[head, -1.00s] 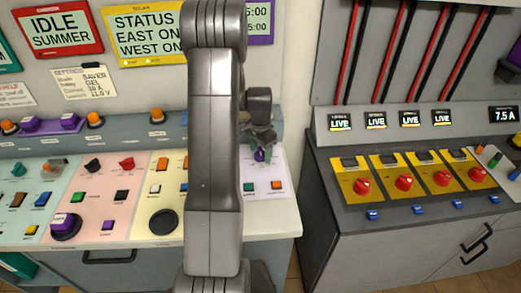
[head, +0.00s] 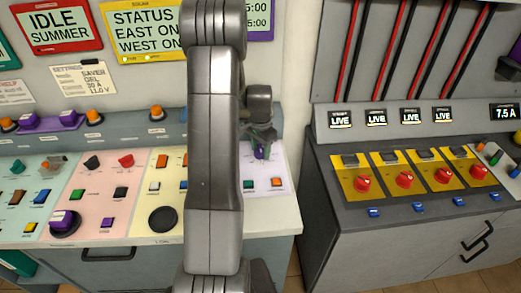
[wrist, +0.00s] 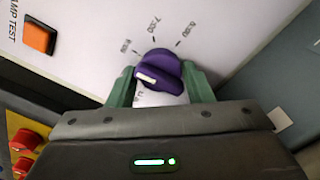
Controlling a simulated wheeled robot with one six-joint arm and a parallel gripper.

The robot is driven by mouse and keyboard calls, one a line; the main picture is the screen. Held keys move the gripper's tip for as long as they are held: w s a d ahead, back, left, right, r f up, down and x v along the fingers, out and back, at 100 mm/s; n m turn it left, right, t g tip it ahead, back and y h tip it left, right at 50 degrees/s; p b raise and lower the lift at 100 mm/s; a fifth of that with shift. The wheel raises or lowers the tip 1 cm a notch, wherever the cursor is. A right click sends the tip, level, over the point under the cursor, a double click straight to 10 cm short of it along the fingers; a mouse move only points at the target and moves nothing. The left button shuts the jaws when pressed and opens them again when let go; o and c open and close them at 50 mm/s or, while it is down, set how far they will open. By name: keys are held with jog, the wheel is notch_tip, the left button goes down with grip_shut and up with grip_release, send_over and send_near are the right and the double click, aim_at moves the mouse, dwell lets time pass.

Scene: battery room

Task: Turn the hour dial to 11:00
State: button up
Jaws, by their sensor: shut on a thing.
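The hour dial is a purple knob (wrist: 160,72) with a white pointer mark, on a white panel in the wrist view.
An orange lamp test button (wrist: 39,37) lies left of the dial in the wrist view. A green button (head: 249,184) and an orange button (head: 277,182) sit below the dial. A grey cabinet with red knobs (head: 362,184) stands to the right. My arm hides part of the desk.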

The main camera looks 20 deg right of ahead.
aim_at(260, 148)
jog(key=n+b, duration=0.2)
jog(key=n, duration=0.2)
jog(key=shift+f, duration=0.1)
jog(key=shift+n+b, duration=1)
jog(key=shift+n, duration=0.9)
jog(key=o, duration=0.9)
jog(key=shift+c, duration=0.2)
notch_tip(260, 148, up, 14)
jog(key=b, duration=0.1)
